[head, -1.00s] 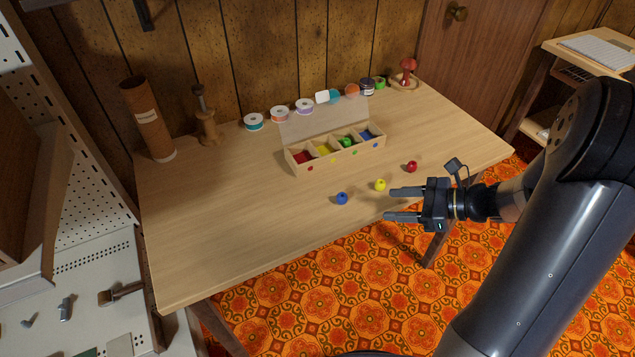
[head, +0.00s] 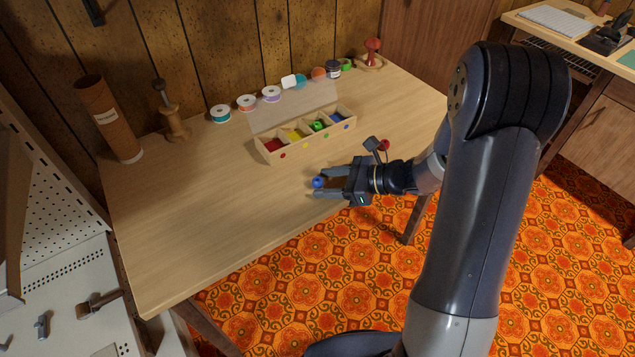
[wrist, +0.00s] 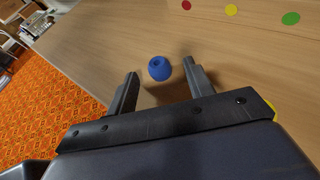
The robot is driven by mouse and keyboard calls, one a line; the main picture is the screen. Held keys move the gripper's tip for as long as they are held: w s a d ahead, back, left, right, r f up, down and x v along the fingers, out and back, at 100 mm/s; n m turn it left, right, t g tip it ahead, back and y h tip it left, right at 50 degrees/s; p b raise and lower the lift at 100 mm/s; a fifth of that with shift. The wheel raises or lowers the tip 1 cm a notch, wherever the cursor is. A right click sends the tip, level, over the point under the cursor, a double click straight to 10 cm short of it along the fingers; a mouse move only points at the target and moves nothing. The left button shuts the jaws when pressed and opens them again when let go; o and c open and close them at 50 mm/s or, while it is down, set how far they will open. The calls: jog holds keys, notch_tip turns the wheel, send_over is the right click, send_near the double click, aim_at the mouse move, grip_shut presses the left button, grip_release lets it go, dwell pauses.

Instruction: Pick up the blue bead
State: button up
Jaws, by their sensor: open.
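The blue bead (head: 318,182) rests on the wooden table near its front edge. It shows clearly in the wrist view (wrist: 159,68), with its hole facing up. My gripper (head: 316,188) is low over the table, with its fingers pointing left toward the bead. It is open and empty. In the wrist view the bead appears between the two fingertips, with a gap on each side. I cannot tell exactly how far it sits between them.
A divided box (head: 304,140) with coloured compartments stands behind the gripper; a green bead (head: 318,126) is inside. A red bead (head: 384,144) lies close behind my wrist. A yellow edge (wrist: 271,106) shows beside the gripper.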

jog(key=shift+a, duration=0.1)
jog(key=c, duration=1.1)
